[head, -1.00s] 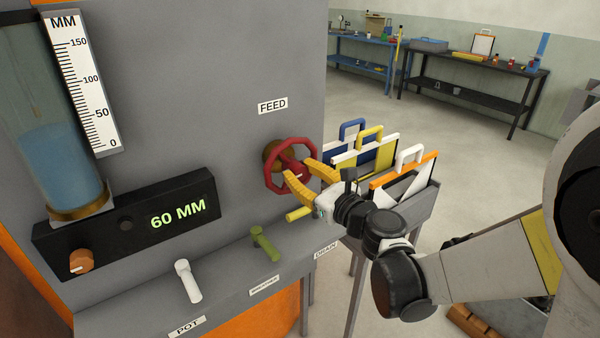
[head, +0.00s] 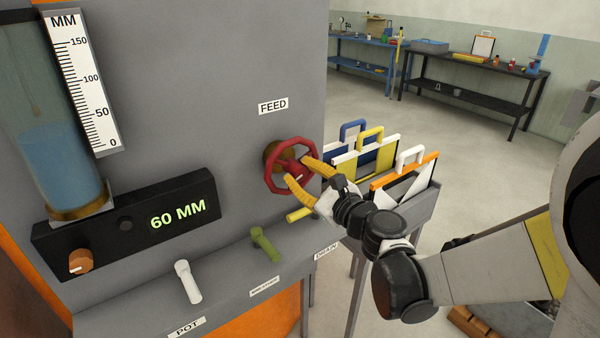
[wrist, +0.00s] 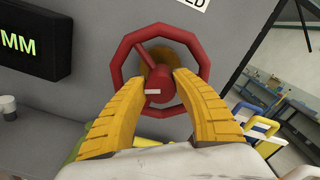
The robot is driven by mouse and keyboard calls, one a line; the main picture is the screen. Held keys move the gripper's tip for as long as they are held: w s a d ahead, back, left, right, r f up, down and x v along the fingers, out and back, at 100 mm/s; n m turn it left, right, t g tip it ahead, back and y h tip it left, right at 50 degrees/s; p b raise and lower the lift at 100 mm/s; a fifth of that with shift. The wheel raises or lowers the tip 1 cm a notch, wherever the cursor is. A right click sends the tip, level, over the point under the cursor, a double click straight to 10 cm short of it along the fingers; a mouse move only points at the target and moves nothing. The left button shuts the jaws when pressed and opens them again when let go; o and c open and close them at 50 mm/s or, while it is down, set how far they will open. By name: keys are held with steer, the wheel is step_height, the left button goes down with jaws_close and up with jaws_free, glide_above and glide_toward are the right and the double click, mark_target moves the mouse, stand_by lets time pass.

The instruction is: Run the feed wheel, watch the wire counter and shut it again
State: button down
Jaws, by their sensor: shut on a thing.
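The red feed wheel (head: 268,172) is on the grey panel below the FEED label (head: 273,106). My gripper (head: 296,169) has its yellow fingers shut on the wheel's hub. In the wrist view, the fingers of my gripper (wrist: 161,80) lie on both sides of the red hub (wrist: 160,90), inside the wheel's rim (wrist: 117,75); a pale mark shows on the hub. The counter display (head: 178,215) reads 60 MM. Above it, a glass tube (head: 45,170) holds blue water beside the MM scale (head: 85,85).
Below the wheel, a ledge carries a white handle (head: 187,281), a green handle (head: 264,244) and a yellow handle (head: 299,215). An orange knob (head: 81,261) is on the display box. A rack (head: 425,210) of framed panels stands right of the wheel, near my arm.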

steer(key=c, duration=1)
jaws_free()
steer(key=shift+o, duration=0.2)
steer(key=v, duration=1.2)
